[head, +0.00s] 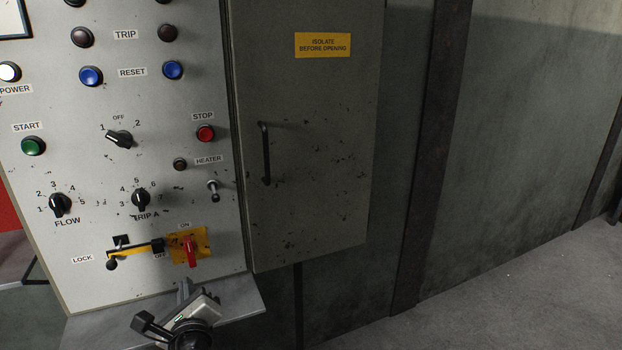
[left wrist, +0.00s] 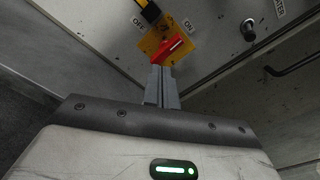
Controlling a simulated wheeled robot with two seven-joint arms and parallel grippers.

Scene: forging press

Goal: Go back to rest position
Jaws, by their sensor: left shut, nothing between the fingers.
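My left gripper (head: 184,290) is at the bottom of the head view, in front of the panel's lower edge and below the red rotary switch (head: 190,251) on its yellow plate. In the left wrist view its two grey fingers (left wrist: 161,86) are shut together with nothing between them. There the red switch handle (left wrist: 167,50) appears just beyond the fingertips; whether they touch it I cannot tell. My right gripper is in neither view.
The grey control panel (head: 100,180) with knobs and buttons stands close in front. A yellow lock bar (head: 135,250) sits beside the red switch. A ledge (head: 245,305) juts out below. A cabinet door (head: 320,160) with a handle is at right. The floor at right is clear.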

